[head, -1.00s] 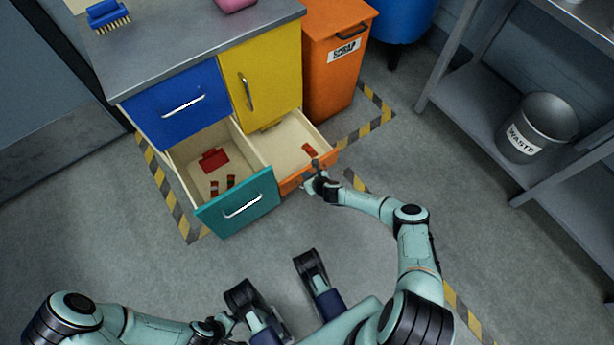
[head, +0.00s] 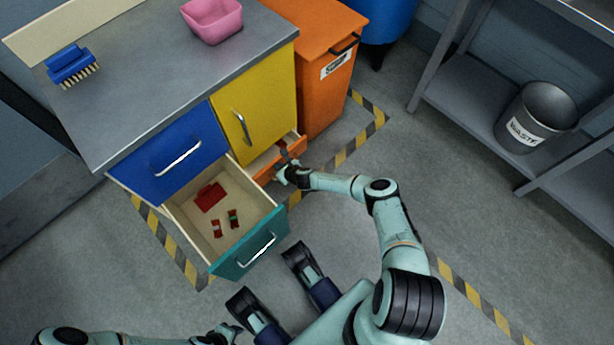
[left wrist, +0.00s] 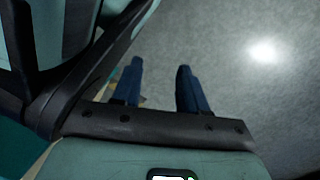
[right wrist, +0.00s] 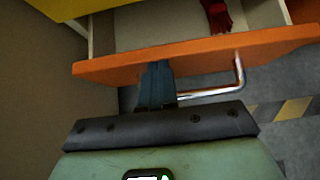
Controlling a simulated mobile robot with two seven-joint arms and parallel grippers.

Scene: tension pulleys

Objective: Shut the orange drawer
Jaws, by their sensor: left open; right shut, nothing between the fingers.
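The orange drawer (head: 277,160) is partly open at the lower right of the cabinet, under the yellow door. In the right wrist view its orange front (right wrist: 200,58) crosses the picture, with a metal bar handle (right wrist: 215,92) and a red item (right wrist: 217,15) inside. My right gripper (head: 284,166) is at this front; in its wrist view the closed fingers (right wrist: 157,85) are against or very near the orange face, left of the handle, holding nothing. My left gripper (left wrist: 158,85) is open and empty over the floor, away from the drawer.
The teal drawer (head: 250,246) stands open beside the orange one, with red items inside. The blue drawer (head: 173,155) and yellow door (head: 258,95) are shut. An orange scrap bin (head: 325,85) stands right of the cabinet.

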